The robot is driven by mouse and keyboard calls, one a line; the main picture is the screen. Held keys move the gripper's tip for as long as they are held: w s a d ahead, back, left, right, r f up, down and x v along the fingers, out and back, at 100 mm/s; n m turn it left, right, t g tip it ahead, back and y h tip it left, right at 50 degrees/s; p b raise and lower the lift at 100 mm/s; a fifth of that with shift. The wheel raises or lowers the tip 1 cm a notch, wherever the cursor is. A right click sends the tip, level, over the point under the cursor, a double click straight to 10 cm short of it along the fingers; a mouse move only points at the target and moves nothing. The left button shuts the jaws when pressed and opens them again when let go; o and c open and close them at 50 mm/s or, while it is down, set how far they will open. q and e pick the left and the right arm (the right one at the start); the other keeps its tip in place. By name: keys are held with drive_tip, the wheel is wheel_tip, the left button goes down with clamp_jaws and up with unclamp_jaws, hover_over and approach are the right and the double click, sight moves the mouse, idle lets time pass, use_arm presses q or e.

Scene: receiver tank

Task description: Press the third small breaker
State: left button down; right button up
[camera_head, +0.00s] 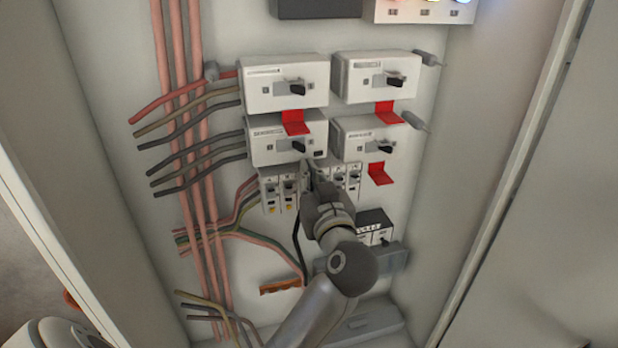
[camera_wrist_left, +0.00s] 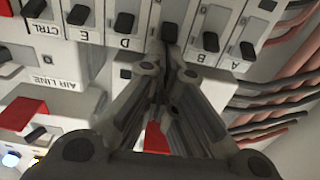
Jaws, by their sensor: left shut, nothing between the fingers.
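The small breakers (camera_head: 270,190) form a row of white modules with dark levers, below the larger white breaker boxes. In the left wrist view, which shows the panel upside down, labels A, B, D and E can be read. Breaker A (camera_wrist_left: 248,50) and breaker B (camera_wrist_left: 210,42) are right of my fingers, breaker D (camera_wrist_left: 123,22) left. The third small breaker (camera_wrist_left: 170,32), between B and D, has its label hidden by my fingers. My left gripper (camera_head: 312,174) is shut and empty, its tips (camera_wrist_left: 167,50) close at that lever. I cannot tell whether they touch it.
Four larger breaker boxes (camera_head: 284,82) with black handles and red flaps (camera_head: 295,122) sit above the row. Red, tan and black cables (camera_head: 190,110) run along the left. A black-topped module (camera_head: 375,222) is at the lower right. The cabinet walls enclose both sides.

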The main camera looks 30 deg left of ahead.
use_arm(q)
drive_tip(key=shift+s+d+f+t+y+b, duration=0.15)
drive_tip(key=shift+f+t+y+b, duration=0.1)
drive_tip(key=shift+t+y+b, duration=0.4)
